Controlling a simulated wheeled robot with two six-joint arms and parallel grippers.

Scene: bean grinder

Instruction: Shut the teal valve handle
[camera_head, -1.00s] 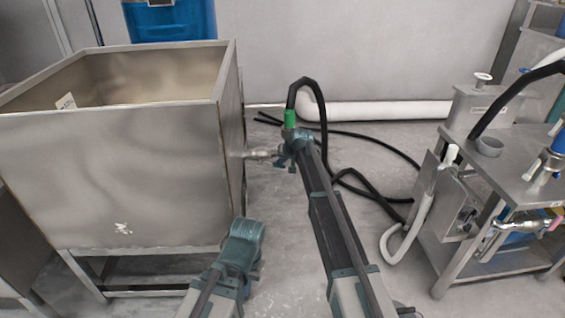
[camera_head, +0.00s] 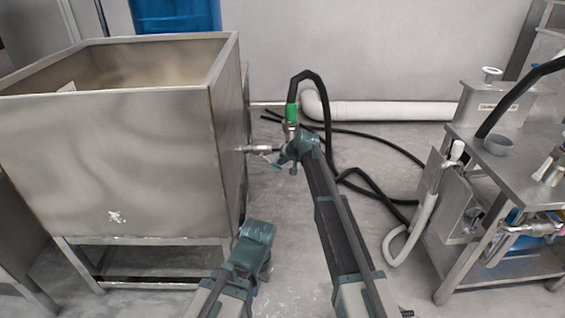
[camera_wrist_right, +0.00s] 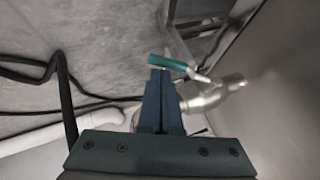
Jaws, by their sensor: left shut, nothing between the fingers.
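The teal valve handle (camera_wrist_right: 168,63) shows in the right wrist view as a short teal grip on a metal stem, at the tips of my right gripper (camera_wrist_right: 159,72). The right fingers are together, and the handle lies across just beyond them; I cannot tell whether they touch. The metal valve (camera_wrist_right: 203,97) is beside the tank wall. In the head view the valve (camera_head: 260,149) sticks out from the tank's right side, with my right gripper (camera_head: 293,160) close to its outer end. My left gripper (camera_head: 252,245) is low in front of the tank, shut and empty, its fingertips unclear.
The steel tank (camera_head: 110,150) fills the left. A black hose with a green fitting (camera_head: 291,112) rises just behind my right gripper. Black hoses (camera_head: 375,185) lie on the floor. A steel cart (camera_head: 500,180) stands at the right.

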